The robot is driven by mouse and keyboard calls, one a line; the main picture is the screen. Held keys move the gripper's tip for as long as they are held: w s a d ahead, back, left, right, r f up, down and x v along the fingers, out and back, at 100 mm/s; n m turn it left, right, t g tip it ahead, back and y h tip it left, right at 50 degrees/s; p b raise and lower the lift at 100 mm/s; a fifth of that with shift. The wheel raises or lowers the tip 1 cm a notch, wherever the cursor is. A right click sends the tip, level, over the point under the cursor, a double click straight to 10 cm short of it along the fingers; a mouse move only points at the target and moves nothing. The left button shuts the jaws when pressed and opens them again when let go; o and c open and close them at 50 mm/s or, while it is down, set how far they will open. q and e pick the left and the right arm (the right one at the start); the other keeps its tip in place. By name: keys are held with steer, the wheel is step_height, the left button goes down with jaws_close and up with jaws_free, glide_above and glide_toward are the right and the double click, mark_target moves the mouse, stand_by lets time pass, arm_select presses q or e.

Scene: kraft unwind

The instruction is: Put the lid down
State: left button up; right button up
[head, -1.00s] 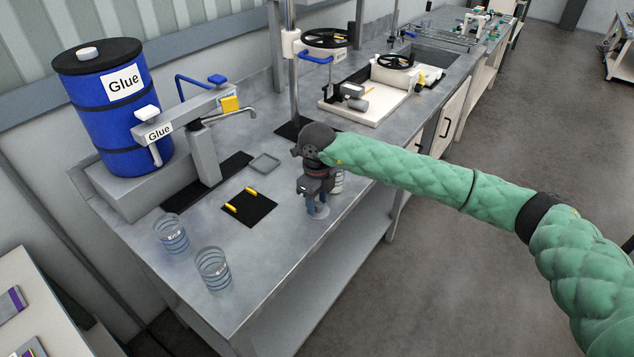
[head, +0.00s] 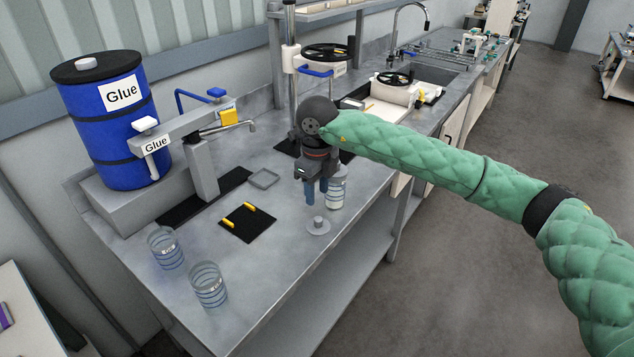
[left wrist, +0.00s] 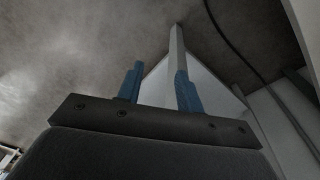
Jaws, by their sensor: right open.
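A small round grey lid with a knob (head: 318,227) lies flat on the metal bench, near its front edge. My right gripper (head: 316,191) is open and empty just above the lid, fingers pointing down and clear of it. A clear glass jar with pale contents (head: 337,194) stands on the bench right behind the gripper, partly hidden by it. My left gripper (left wrist: 158,88) shows only in the left wrist view, its blue fingers apart with nothing between them.
Two empty glass jars stand at the front left, one behind (head: 166,248) the other (head: 208,285). A black mat with yellow pegs (head: 247,223) and a small grey tray (head: 264,179) lie left of the lid. A blue glue drum (head: 105,125) stands at the back left.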

arm_select(q)
step_height(320, 180, up, 5)
steer(key=shift+d+r+b, duration=0.1)
steer(key=shift+r+b, duration=0.05)
steer(key=shift+b, duration=0.3)
arm_select(e)
step_height(320, 180, up, 3)
steer(key=shift+r, duration=0.2)
